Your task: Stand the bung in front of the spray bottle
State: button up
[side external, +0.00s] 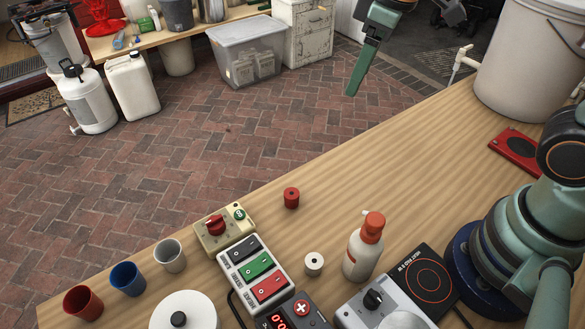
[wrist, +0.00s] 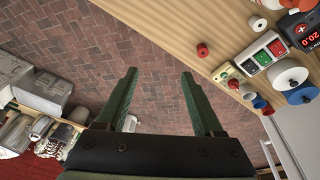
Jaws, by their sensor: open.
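The spray bottle (side external: 363,250), white with an orange-red head, stands upright on the wooden table. Two small bung-like cylinders stand near it: a red one (side external: 291,198) farther back and to the left, and a white one (side external: 314,264) just left of the bottle. I cannot tell which is the bung. In the wrist view the red cylinder (wrist: 202,50) and the white one (wrist: 257,24) are at the upper right. My gripper (wrist: 160,73) is open and empty, with green fingers apart. In the side view it is high at the top, far from both cylinders, one finger partly cut off.
A button box (side external: 253,272), a red-knob box (side external: 223,230) and several cups (side external: 127,279) line the table's left. A hotplate (side external: 427,284) lies right of the bottle. A large bucket (side external: 530,62) stands at the far right. The middle table is clear.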

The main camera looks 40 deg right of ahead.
jog(key=s+d+r+m+t, duration=0.1)
jog(key=s+d+m+t, duration=0.2)
jog(key=d, duration=0.4)
jog(key=shift+s+m+h, duration=0.3)
jog(key=shift+s+m, duration=0.6)
jog(key=shift+m, duration=0.5)
